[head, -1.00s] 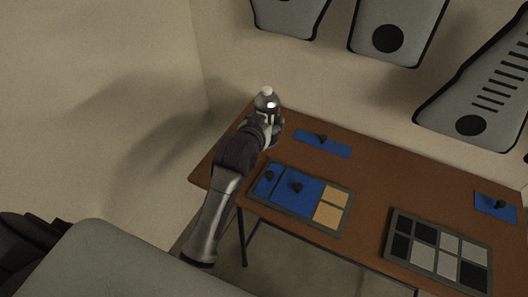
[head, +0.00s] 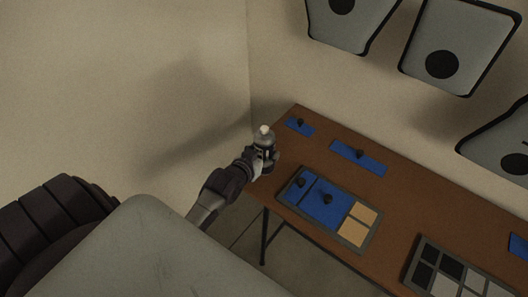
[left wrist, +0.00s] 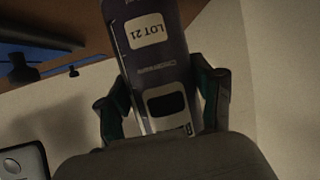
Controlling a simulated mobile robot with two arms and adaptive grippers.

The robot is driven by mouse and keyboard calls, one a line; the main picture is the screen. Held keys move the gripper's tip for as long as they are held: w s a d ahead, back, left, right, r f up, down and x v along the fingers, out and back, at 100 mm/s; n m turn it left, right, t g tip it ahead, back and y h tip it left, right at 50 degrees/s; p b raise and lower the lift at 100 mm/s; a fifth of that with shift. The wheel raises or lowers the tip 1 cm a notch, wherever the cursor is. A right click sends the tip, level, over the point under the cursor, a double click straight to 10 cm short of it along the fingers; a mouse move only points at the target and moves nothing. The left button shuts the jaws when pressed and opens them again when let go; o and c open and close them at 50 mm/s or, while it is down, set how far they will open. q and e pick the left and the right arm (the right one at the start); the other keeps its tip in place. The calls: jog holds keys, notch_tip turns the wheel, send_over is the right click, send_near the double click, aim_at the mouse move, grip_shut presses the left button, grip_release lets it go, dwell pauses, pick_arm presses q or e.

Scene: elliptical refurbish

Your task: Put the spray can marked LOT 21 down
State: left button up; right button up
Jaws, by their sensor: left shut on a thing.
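The spray can (head: 264,140) has a white cap and a grey and dark body. It is upright in my left gripper (head: 262,158), at the left end of the brown table (head: 393,203). In the left wrist view the can (left wrist: 155,60) fills the middle and bears a white label reading LOT 21. The two fingers of my left gripper (left wrist: 162,105) are shut on its sides. I cannot tell whether the can's base touches the table, as the gripper hides it. My right gripper is not in view.
A framed board (head: 287,202) with blue and tan panels lies near the table's front edge. Blue plates with black knobs (head: 358,157) (head: 300,126) lie along the back. A grey-framed tray (head: 411,283) of black and grey squares is at right. Grey panels (head: 455,40) hang on the wall.

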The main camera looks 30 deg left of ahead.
pick_arm(q)
jog(key=shift+f, duration=0.1)
jog(key=o, duration=1.7)
jog(key=shift+f, duration=0.15)
jog(key=b+v, duration=0.1)
jog(key=v, duration=1.1)
